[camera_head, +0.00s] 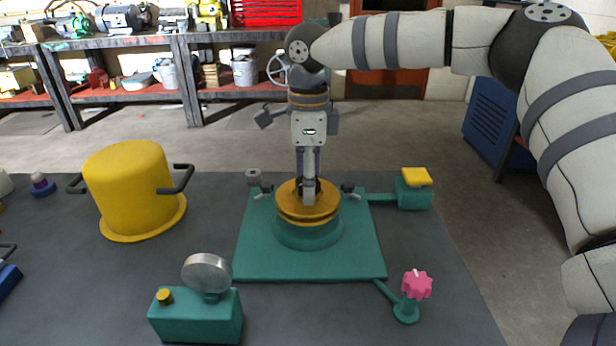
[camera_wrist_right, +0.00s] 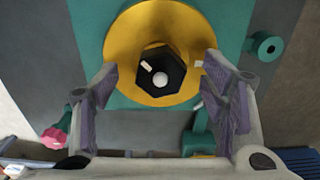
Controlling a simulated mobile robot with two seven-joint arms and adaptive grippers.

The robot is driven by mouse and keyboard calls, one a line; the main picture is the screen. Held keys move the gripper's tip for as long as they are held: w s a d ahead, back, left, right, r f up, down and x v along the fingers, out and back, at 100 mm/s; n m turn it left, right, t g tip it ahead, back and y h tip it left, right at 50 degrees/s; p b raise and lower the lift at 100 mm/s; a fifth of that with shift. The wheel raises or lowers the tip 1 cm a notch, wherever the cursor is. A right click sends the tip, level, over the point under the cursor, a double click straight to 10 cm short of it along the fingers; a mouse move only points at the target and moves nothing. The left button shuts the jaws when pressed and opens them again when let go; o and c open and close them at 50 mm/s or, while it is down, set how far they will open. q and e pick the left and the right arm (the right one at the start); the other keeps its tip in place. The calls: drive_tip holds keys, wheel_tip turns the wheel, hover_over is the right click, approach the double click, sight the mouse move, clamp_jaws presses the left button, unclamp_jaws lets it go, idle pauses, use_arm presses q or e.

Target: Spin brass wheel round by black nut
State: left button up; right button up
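The brass wheel (camera_head: 292,212) lies flat on a round green base in the middle of a green plate. The black nut (camera_wrist_right: 172,80) sits at the wheel's centre, six-sided with a pale round middle and a white mark at its edge. In the right wrist view the brass wheel (camera_wrist_right: 130,42) has a white mark beside the nut. My right gripper (camera_head: 310,193) points straight down over the wheel's centre. In the wrist view it (camera_wrist_right: 160,72) is open, one finger either side of the nut with gaps showing. My left gripper is not in view.
Small clamps flank the wheel. A yellow-topped green block (camera_head: 414,190) and a pink knob (camera_head: 417,285) stand on the right.

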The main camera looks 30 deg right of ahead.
drive_tip(key=c, duration=1.1)
drive_tip(key=shift+s+r+m+p, duration=0.1)
drive_tip(key=shift+r+m+p, duration=0.1)
drive_tip(key=shift+m, duration=0.4)
drive_tip(key=shift+r+m+p, duration=0.15)
drive_tip(key=shift+m+p, duration=0.05)
drive_tip(key=shift+m, duration=0.4)
drive_tip(key=shift+c, duration=0.2)
drive_tip(key=m, duration=0.2)
drive_tip(key=shift+f+m, duration=0.25)
drive_tip(key=shift+m, duration=0.05)
drive_tip(key=shift+c, duration=0.2)
drive_tip(key=m, duration=0.2)
drive_tip(key=shift+m, duration=0.3)
drive_tip(key=m, duration=0.7)
drive_tip(key=shift+a+f, duration=0.1)
drive_tip(key=o, duration=1.2)
drive_tip(key=shift+o, duration=0.2)
